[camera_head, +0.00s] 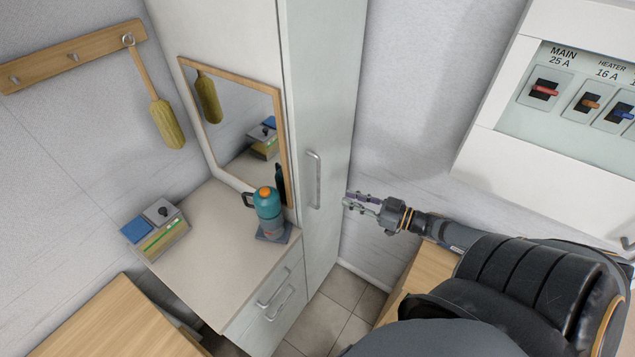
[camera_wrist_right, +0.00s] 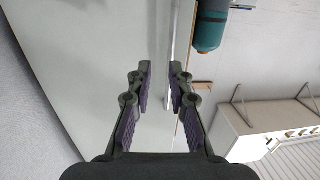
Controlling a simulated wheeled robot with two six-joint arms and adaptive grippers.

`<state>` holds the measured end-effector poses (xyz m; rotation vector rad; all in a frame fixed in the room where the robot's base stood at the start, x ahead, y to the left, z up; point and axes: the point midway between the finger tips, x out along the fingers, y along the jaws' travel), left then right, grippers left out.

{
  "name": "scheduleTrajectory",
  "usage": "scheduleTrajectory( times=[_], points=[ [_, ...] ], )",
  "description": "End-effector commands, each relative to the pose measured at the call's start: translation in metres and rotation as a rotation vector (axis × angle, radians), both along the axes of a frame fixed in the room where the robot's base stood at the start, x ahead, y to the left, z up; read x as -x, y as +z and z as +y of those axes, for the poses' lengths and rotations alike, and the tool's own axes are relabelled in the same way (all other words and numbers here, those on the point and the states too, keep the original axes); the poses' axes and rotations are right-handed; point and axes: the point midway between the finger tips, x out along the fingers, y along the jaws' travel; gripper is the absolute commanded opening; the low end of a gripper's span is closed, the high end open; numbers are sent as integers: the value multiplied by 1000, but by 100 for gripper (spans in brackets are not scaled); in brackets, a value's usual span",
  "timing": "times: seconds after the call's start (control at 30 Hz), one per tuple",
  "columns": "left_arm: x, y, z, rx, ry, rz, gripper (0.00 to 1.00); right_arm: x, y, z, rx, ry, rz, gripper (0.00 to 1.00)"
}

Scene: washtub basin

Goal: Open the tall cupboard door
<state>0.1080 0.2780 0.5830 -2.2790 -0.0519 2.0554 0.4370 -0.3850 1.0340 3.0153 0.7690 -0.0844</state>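The tall cupboard's door (camera_head: 331,110) is a narrow pale grey panel and looks closed. Its vertical metal bar handle (camera_head: 314,180) sits at mid height, near the door's left edge. My right gripper (camera_head: 347,200) reaches in from the right and stands a little to the right of the handle, apart from it in the head view. In the right wrist view the two fingers (camera_wrist_right: 159,78) are parted, with the pale door surface beyond them. Nothing is held between the fingers. My left gripper is not in view.
A mirror (camera_head: 285,151) hangs on the cupboard's side. A teal bottle (camera_head: 268,215) stands on the low counter (camera_head: 200,260) beside the cupboard. A breaker panel (camera_head: 490,110) is on the wall at right. Bare tiled floor (camera_head: 335,310) lies below the door.

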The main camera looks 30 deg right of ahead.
Motion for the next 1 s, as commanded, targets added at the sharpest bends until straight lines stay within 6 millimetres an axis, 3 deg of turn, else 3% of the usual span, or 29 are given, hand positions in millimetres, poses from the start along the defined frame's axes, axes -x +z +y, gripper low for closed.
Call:
scheduleTrajectory(
  times=[0.1, 0.33, 0.7, 1.0],
  points=[
    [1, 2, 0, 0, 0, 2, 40, 5, 22, 6, -39, 80, -36, 19],
    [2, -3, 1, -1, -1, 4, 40, -2, 24, 12, -49, 93, -46, 19],
    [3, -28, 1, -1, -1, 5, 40, -65, 24, 54, -48, 89, -51, 19],
    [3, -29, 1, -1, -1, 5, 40, -82, 25, 66, -47, 89, -44, 19]
  ],
)
